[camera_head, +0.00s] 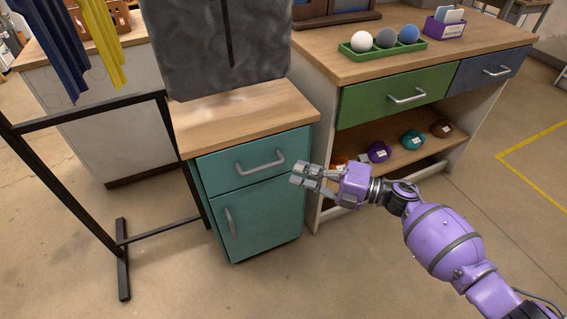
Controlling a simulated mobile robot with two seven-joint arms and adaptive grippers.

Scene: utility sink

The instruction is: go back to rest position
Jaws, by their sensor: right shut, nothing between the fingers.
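My right gripper (300,177) is at the end of the purple arm that comes in from the lower right. Its fingers point left and are shut with nothing between them. It appears in front of the right side of the teal cabinet (262,205), near the drawer handle (260,162); I cannot tell whether it touches the cabinet. The teal drawer and the door below look shut. My left gripper is not in view.
A black metal rack (70,190) with blue and yellow cloths (113,45) stands at left. A wooden bench (470,48) at right carries a green tray (350,50) with three balls and a purple box (437,30). The floor (380,270) in front is clear.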

